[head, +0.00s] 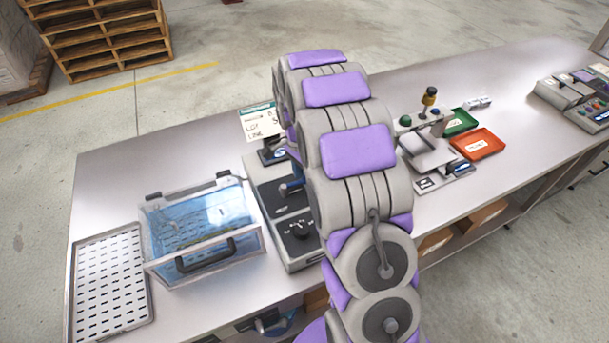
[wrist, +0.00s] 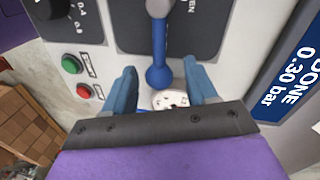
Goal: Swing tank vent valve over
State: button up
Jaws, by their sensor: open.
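The vent valve lever (wrist: 160,45) shows in the wrist view as a narrow blue-grey bar with a rounded blue lower end, over a dark panel plate. My gripper (wrist: 159,70) has its two blue fingers apart, one on each side of the lever's blue end. A gap shows on both sides, so it is not gripped. The clear tank (head: 205,225) with blue tint stands left of the console.
A green button (wrist: 72,64) and a red button (wrist: 84,91) sit left of the fingers. A blue sign reading 0.30 bar (wrist: 290,75) is at right.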

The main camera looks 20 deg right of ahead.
jog(key=shift+d, duration=0.1)
grip_shut()
dwell(0.4)
